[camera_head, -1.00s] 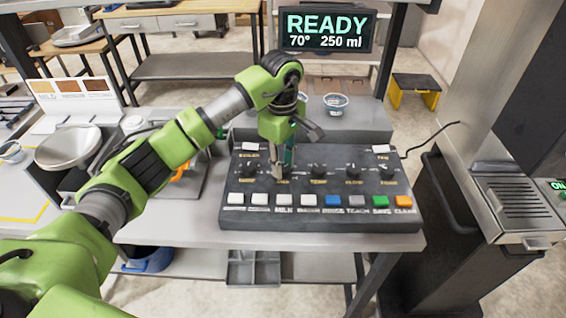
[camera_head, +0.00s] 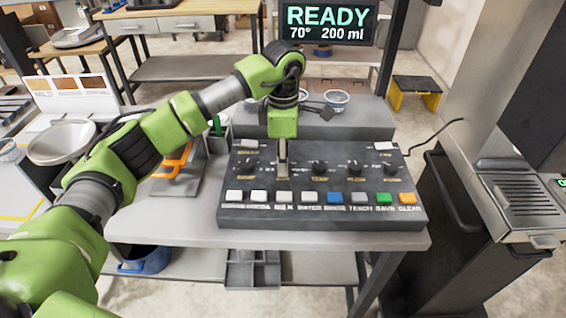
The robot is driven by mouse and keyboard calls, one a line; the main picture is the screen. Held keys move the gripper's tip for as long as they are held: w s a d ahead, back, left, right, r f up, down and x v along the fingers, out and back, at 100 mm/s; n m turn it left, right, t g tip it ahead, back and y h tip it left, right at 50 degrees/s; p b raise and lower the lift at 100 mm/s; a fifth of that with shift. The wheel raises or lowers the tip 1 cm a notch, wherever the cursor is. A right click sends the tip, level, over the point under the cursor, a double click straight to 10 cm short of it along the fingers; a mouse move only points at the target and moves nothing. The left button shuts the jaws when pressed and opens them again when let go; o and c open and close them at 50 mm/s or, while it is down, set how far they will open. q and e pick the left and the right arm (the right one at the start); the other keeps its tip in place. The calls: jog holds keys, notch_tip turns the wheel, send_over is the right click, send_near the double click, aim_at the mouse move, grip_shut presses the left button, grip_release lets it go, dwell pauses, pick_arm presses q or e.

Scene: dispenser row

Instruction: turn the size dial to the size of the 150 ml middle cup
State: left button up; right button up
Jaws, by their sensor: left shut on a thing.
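The black control panel (camera_head: 405,183) stands on the grey table with a row of dials and a row of coloured buttons. My left gripper (camera_head: 283,168) points down and is shut on the size dial, the second from the left, which its fingers mostly hide. The display (camera_head: 327,24) reads READY, 70° and 200 ml. A small cup (camera_head: 337,99) stands on the grey ledge behind the panel, just right of my wrist. Any cup to its left is largely hidden by my arm, and I cannot read cup sizes. My right gripper is not in view.
More dials, such as the one in the panel's middle (camera_head: 319,168), stand close to the right of my gripper. Buttons, including a blue one (camera_head: 335,198), lie in front. A metal bowl (camera_head: 62,143) is at left. A machine with a grille (camera_head: 518,194) is at right.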

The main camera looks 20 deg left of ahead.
pick_arm(q)
jog(key=n+b, duration=0.1)
jog(key=n, duration=0.4)
jog(key=shift+n, duration=0.3)
jog(key=n+b, duration=0.1)
jog(key=n, duration=0.3)
jog(key=shift+n, duration=0.3)
jog(key=o, duration=1.1)
